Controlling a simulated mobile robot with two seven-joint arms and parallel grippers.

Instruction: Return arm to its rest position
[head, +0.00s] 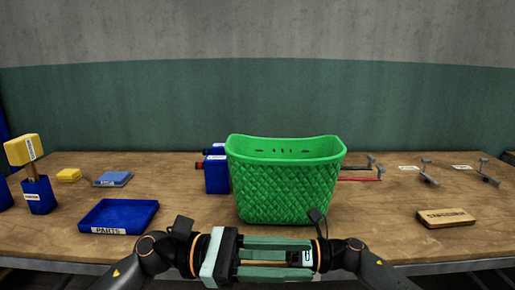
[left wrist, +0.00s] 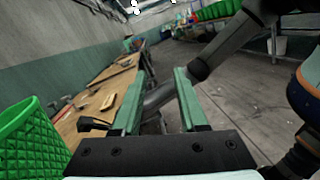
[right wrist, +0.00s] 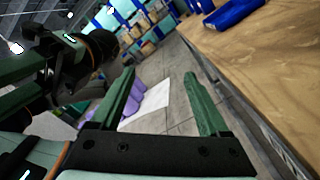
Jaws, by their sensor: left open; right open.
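In the head view my left gripper (head: 300,257) is held level across the bottom centre, its fingers pointing right, in front of the green basket. Its two fingers stand apart in the left wrist view (left wrist: 157,76), with nothing gripped; part of my other arm shows behind them. My right gripper (right wrist: 159,76) is open and empty in the right wrist view, above the floor beside the table edge. In the head view my right arm comes in from the right to the same place, and its fingers are hard to tell from the left ones.
A green basket (head: 283,185) stands on the wooden table (head: 385,222), blue containers (head: 216,172) behind it. A blue parts tray (head: 118,213) and a blue holder with a yellow-headed item (head: 38,195) are left. A wooden block (head: 446,218) and metal clamps (head: 429,175) are right.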

